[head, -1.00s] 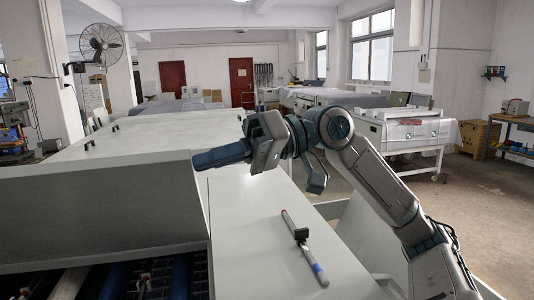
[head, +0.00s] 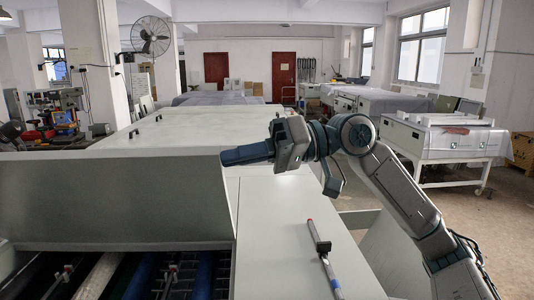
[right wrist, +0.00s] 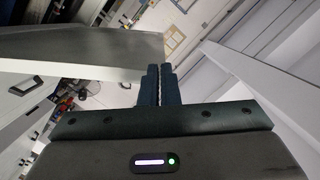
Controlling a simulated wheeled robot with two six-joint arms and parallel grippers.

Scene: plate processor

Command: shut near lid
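The near lid (head: 110,205) is a broad pale grey cover across the left of the head view. It stands raised, with blue rollers (head: 205,275) showing in the opening below its front edge. My right gripper (head: 228,157) is at the lid's right end, pointing left. Its fingertips lie close to the lid's upper right corner; I cannot tell whether they touch. In the right wrist view my right gripper (right wrist: 160,72) has its fingers together with nothing between them. A grey panel edge (right wrist: 90,52), likely the lid, is left of the fingertips. My left gripper is out of view.
A pen-like bar with a dark clip (head: 322,246) lies on the machine's pale side top (head: 275,235), below my right arm. Another pale cover (head: 190,125) lies behind the near lid. Open floor (head: 470,240) is at the right.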

